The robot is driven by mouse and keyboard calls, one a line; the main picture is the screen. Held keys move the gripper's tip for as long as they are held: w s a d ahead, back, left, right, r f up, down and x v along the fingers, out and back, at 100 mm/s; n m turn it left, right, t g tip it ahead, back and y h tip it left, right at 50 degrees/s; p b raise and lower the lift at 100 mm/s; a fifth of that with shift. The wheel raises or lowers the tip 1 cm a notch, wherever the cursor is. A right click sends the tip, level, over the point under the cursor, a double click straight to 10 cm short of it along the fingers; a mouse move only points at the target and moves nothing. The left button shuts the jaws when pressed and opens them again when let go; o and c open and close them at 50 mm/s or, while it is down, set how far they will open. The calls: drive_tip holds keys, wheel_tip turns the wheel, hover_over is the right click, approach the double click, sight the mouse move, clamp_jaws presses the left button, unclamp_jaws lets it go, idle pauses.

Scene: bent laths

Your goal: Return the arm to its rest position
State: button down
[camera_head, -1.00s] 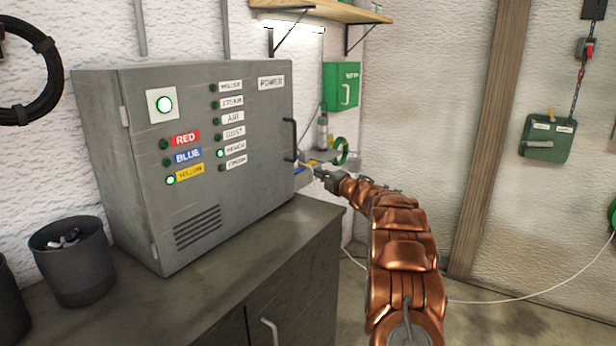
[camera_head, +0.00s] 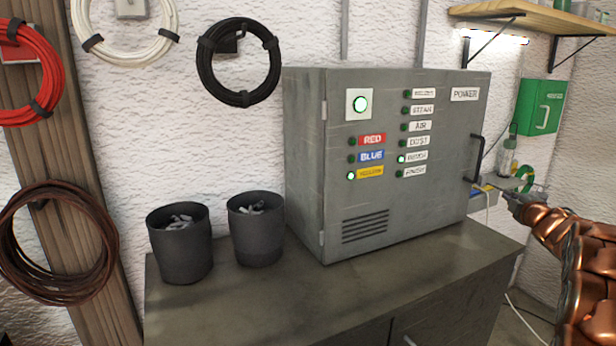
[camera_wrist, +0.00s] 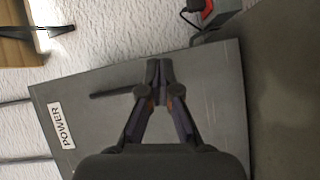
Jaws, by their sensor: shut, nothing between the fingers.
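My arm (camera_head: 585,262) is copper-coloured and reaches in from the right edge of the head view. My gripper (camera_head: 508,197) is at its end, to the right of the grey power cabinet, near the cabinet's black handle (camera_head: 477,155). In the wrist view my gripper (camera_wrist: 160,68) has its fingertips together, with nothing between them. The grey cabinet (camera_wrist: 100,100) with its POWER label lies behind the fingers there. I cannot tell whether the fingers touch the cabinet.
The cabinet (camera_head: 400,220) stands on a dark bench (camera_head: 240,305) beside two dark bins (camera_head: 182,250) (camera_head: 257,235). A wooden shelf (camera_head: 540,20) and a green box (camera_head: 540,105) are on the wall at right. Cable coils (camera_head: 240,95) hang at left.

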drive_tip(key=s+a+f+m+g, duration=0.2)
drive_tip(key=s+a+m+g, duration=0.2)
drive_tip(key=s+a, duration=0.4)
drive_tip(key=s+a+f+m+g+h, duration=0.1)
drive_tip(key=s+a+f+m+g, duration=0.25)
drive_tip(key=s+a, duration=0.4)
drive_tip(key=s+a+f+m+g, duration=0.2)
drive_tip(key=s+a+m+g, duration=0.15)
drive_tip(key=s+a, duration=0.5)
drive_tip(key=s+a+f+m+g+y, duration=0.1)
drive_tip(key=s+a+f+g, duration=0.1)
drive_tip(key=s+a, duration=0.4)
drive_tip(key=s+a+f+m+g+y, duration=0.1)
drive_tip(key=s+a+f+g, duration=0.2)
drive_tip(key=s+a, duration=0.4)
drive_tip(key=s+a+f+m+g+y, duration=0.1)
drive_tip(key=s+a, duration=0.6)
drive_tip(key=s, duration=1.1)
wheel_tip(320, 180, down, 2)
drive_tip(key=shift+s+a+g+y, duration=0.2)
drive_tip(key=shift+s+g+y, duration=0.2)
drive_tip(key=shift+g+y, duration=0.3)
